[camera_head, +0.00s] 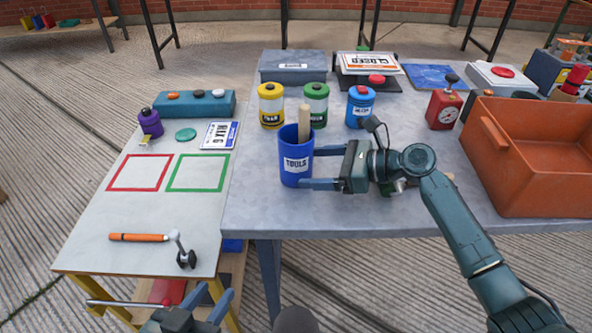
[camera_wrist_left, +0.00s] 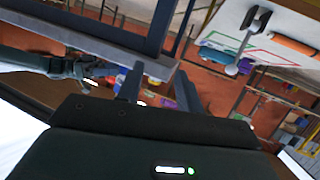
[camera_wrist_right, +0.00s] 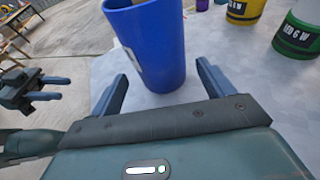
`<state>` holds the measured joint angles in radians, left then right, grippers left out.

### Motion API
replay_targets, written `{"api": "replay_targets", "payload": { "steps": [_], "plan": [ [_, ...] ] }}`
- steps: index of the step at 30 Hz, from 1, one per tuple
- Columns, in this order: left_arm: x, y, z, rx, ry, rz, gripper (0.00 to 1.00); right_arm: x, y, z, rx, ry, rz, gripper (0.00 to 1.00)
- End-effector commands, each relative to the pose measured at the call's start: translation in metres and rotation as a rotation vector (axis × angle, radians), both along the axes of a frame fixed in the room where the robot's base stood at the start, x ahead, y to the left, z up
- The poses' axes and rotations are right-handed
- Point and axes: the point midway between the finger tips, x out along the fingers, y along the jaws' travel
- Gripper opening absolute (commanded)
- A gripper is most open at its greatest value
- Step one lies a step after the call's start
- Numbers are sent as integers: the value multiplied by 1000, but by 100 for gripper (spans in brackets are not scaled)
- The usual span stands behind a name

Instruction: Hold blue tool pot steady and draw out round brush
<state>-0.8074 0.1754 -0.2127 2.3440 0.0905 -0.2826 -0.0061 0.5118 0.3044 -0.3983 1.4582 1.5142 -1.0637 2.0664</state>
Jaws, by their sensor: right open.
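The blue tool pot (camera_head: 296,172), labelled TOOLS, stands upright near the front left of the grey table. A light wooden handle (camera_head: 304,122), likely the round brush's, sticks up out of it; its lower end is hidden inside. My right gripper (camera_head: 316,168) is open, its fingers reaching from the right toward the pot, one on the far side and one on the near side. In the right wrist view the pot (camera_wrist_right: 158,45) is between and beyond the fingertips. My left gripper (camera_head: 203,310) is low at the bottom edge, in front of the white side table, open and empty, its fingers (camera_wrist_left: 160,88) apart.
Yellow (camera_head: 271,105), green (camera_head: 316,104) and blue (camera_head: 360,106) labelled cans stand behind the pot. An orange bin (camera_head: 530,165) is at the right. A white side table (camera_head: 150,215) holds an orange-handled tool (camera_head: 138,237) and a stand (camera_head: 184,252).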

Motion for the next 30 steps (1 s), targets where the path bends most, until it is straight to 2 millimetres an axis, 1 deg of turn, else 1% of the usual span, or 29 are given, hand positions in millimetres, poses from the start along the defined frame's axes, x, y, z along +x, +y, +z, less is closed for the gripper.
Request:
{"api": "replay_targets", "payload": {
  "steps": [1, 3, 9, 14, 21, 23, 30],
  "plan": [
    [0, 0, 1, -1, 1, -1, 36, 2, 8, -1, 3, 2, 0, 80],
    [1, -2, 1, -1, 13, -3, 36, 5, 16, -2, 3, 4, -1, 80],
    [2, -3, -1, -4, 24, -7, 36, 10, 31, -9, 1, 2, -1, 80],
    [3, -3, -1, -3, 28, -7, 36, 11, 36, -11, 0, 1, 0, 80],
    [3, -4, -2, -3, 28, -7, 36, 11, 37, -12, 0, 0, 0, 80],
    [3, -4, -2, -3, 28, -7, 36, 11, 37, -12, 0, 0, 0, 77],
    [3, -4, -2, -4, 30, -8, 36, 11, 36, -12, 0, 1, 0, 57]
  ]
}}
